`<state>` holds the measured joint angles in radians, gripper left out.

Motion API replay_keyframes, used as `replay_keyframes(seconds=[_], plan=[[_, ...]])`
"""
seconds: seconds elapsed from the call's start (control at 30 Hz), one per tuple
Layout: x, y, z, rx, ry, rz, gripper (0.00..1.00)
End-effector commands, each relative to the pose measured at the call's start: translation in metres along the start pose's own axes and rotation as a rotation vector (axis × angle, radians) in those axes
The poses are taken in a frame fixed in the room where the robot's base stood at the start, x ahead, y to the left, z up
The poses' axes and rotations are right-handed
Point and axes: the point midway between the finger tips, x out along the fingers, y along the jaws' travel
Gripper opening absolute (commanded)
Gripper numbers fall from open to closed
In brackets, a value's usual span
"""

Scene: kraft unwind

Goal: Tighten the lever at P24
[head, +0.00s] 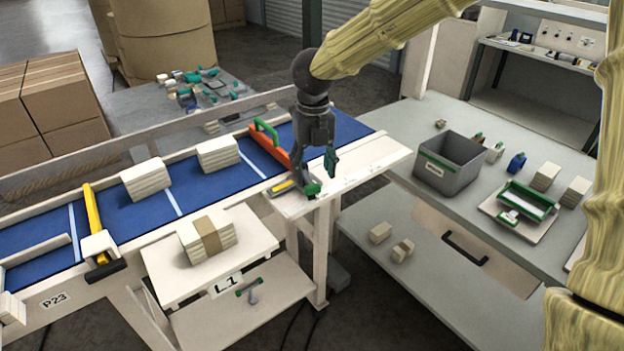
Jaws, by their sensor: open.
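No label reading P24 is legible in the head view. My gripper (315,168) points down above the right end of the blue conveyor (120,212), with its fingers apart. It hides part of what lies behind and below it. A small green part (311,188) sits just under the fingers; I cannot tell whether it is a lever or touches them. An orange bar (270,148) with a green handle (265,128) lies across the belt, left of my gripper. A yellow bar with a dark handle (93,212) crosses the belt near the P23 label (54,300).
Pale stacks (146,180) lie on the belt. A banded stack (207,238) sits on the shelf above the L1 label (228,283). A small yellow tool (283,187) lies left of the fingers. A grey bin (450,162) stands on the right bench.

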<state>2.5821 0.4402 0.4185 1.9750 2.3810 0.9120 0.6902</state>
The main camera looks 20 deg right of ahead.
Motion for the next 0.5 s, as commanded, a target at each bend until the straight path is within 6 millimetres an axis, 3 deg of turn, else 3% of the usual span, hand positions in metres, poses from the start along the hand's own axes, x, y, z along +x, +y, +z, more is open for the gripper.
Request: replay_keyframes(seconds=[0.3, 0.5], plan=[[0.038, 0.002, 0.000, -0.003, 0.001, -0.001, 0.57], [0.046, 0.003, 0.001, -0.006, -0.001, -0.001, 0.57]])
